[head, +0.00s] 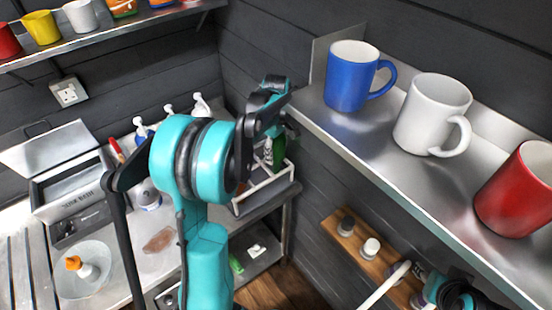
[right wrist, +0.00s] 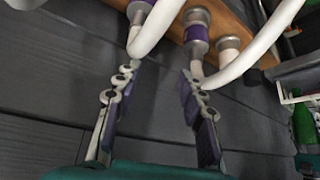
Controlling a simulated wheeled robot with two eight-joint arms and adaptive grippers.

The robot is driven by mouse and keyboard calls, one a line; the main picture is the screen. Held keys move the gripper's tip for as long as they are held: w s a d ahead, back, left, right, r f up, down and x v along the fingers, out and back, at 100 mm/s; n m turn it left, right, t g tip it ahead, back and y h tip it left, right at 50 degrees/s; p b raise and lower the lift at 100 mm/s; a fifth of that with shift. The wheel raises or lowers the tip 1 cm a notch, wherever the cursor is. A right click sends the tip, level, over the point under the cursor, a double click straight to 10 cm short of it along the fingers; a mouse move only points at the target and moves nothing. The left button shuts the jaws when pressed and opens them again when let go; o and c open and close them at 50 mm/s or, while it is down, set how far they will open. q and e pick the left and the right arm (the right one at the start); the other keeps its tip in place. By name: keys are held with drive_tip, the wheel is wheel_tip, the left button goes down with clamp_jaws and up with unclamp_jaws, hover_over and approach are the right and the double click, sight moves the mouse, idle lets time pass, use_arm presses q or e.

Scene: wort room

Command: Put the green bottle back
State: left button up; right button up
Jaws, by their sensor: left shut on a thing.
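The green bottle (head: 279,148) is in the head view, upright at the white rack (head: 266,192) on the metal counter, partly hidden by the rack and my left arm. My left gripper (head: 272,112) is over the bottle's top and shut on it; its fingertips are mostly hidden behind its own links. A green bottle (right wrist: 303,124) also shows at the right edge of the right wrist view. My right gripper (right wrist: 158,95) is open and empty, its fingers apart below white curved pipes. Part of my right arm shows at the bottom right of the head view.
A metal shelf with a blue mug (head: 346,78), a white mug (head: 430,112) and a red mug (head: 520,190) juts out right of my left gripper. A wooden board (head: 358,258) with fittings is below it. A plate (head: 84,270) and a box (head: 72,185) stand at left.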

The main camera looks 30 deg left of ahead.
use_arm(q)
drive_tip(key=shift+f, duration=1.45)
drive_tip(key=shift+f+b, duration=0.1)
drive_tip(key=shift+b, duration=0.25)
drive_tip(key=o, duration=1.1)
drive_tip(key=shift+f, duration=0.1)
drive_tip(key=shift+r, duration=0.55)
wheel_tip(320, 180, up, 11)
drive_tip(key=p, duration=0.2)
drive_tip(key=shift+r+p, duration=0.15)
drive_tip(key=shift+p, duration=0.25)
